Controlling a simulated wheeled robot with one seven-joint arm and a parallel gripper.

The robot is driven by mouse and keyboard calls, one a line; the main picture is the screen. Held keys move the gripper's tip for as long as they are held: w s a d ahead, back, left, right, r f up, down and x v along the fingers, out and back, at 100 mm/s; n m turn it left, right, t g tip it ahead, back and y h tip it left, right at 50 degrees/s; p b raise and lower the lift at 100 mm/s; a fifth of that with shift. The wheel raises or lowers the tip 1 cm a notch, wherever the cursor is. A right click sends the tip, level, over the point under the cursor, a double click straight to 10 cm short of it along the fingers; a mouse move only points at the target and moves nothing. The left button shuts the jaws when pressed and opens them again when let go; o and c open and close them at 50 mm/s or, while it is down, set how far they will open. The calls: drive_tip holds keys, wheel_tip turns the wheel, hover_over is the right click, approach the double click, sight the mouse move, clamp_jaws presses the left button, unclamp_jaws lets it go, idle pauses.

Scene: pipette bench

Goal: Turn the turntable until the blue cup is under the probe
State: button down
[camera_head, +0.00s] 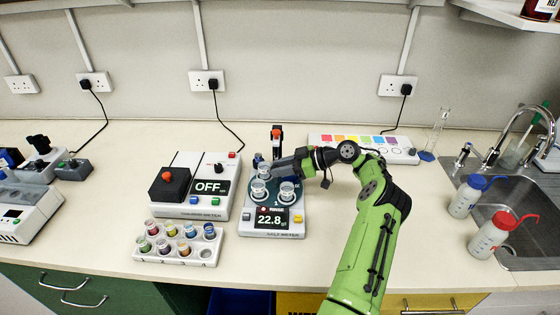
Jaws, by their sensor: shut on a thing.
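The turntable (273,201) is a dark round plate on the white meter (272,233), whose screen reads 22.8. Clear cups stand on it, one at front left (259,189) and one at front right (287,191); another is behind, partly covered. A small blue patch (258,158) shows at the back left; I cannot tell if it is the blue cup. The probe (277,136), dark with a red top, stands above the back of the turntable. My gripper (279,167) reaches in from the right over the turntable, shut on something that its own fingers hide.
A white box (196,186) reading OFF stands left of the meter. A rack (178,243) of several coloured vials lies in front of it. A colour-chart panel (362,147) is behind my arm. Two wash bottles (465,197) (490,236) and a sink are at right. The front-right counter is clear.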

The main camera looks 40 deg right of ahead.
drive_tip(key=shift+w+d+n+g+y+p, duration=0.15)
drive_tip(key=shift+n+g+y+p, duration=0.15)
drive_tip(key=shift+n+g+y, duration=0.5)
drive_tip(key=shift+n+g, duration=0.4)
drive_tip(key=shift+n, duration=0.1)
drive_tip(key=c, duration=0.8)
unclamp_jaws()
drive_tip(key=shift+c, duration=0.2)
drive_tip(key=shift+r, duration=0.1)
wheel_tip(320, 180, up, 10)
drive_tip(key=p, duration=0.1)
